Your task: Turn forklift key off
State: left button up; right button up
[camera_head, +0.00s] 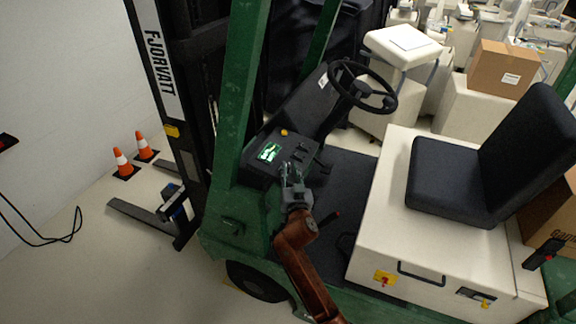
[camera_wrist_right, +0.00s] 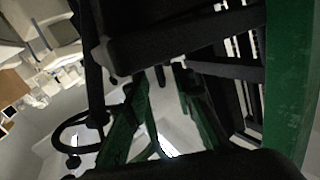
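The green forklift's dark dashboard (camera_head: 262,168) carries a lit green display (camera_head: 269,152), a yellow button (camera_head: 284,132) and short black levers (camera_head: 300,152). My right gripper (camera_head: 291,169) is at the dashboard's near right side, just below the levers, with its reddish-brown arm coming up from the bottom. Its fingers are small and blend into the dashboard, so I cannot tell if they are open or shut, or touching anything. I cannot make out the key in either view. My left gripper is not in view.
The steering wheel (camera_head: 362,87) is above and right of the gripper; it also shows in the right wrist view (camera_wrist_right: 72,123). A green mast post (camera_head: 243,85) stands close left. The black seat (camera_head: 450,180) is right. Orange cones (camera_head: 122,160) stand left.

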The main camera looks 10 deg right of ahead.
jog(key=shift+w+r, duration=0.1)
jog(key=shift+w, duration=0.9)
jog(key=shift+a, duration=0.1)
jog(key=c, duration=0.3)
grip_shut()
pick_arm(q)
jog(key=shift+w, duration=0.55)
